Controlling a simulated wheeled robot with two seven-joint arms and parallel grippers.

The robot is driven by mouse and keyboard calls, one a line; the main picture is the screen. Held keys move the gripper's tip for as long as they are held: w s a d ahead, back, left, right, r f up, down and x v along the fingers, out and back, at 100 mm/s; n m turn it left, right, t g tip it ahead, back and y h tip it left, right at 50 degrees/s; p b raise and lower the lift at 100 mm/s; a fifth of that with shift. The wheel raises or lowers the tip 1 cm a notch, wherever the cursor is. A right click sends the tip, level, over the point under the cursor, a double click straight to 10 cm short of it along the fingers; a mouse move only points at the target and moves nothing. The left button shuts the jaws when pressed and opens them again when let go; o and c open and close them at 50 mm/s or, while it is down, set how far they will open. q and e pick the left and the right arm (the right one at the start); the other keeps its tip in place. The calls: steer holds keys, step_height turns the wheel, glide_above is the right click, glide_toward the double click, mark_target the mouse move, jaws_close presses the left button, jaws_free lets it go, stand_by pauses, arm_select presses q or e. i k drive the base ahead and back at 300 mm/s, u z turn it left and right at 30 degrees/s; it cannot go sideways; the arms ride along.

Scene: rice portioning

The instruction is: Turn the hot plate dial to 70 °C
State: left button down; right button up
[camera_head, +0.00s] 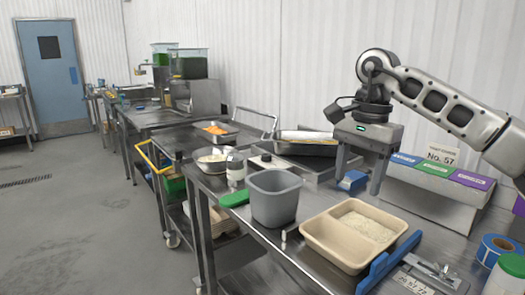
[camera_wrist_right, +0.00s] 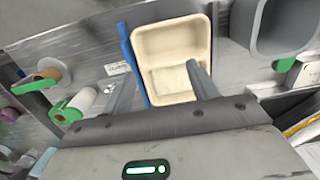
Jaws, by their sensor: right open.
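A low steel unit (camera_head: 289,171) with a foil-like tray (camera_head: 306,146) on its rear part stands on the table and looks like the hot plate. A small dark round spot (camera_head: 266,157) on its left side may be its dial. No temperature marks can be read. My right gripper (camera_head: 355,186) hangs fingers down just right of this unit, open and empty, apart from the dark spot. In the right wrist view its two fingers (camera_wrist_right: 158,77) are spread above the table; no dial is clear there. My left gripper is not in view.
A beige two-part tray (camera_head: 315,240) with rice in one part and a grey bin (camera_head: 274,221) stand in front. A blue object (camera_head: 352,181) lies by the right gripper's fingers. Labelled boxes (camera_head: 437,183) stand to the right.

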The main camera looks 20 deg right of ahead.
mark_target(265, 158)
steer(key=i, duration=1.8)
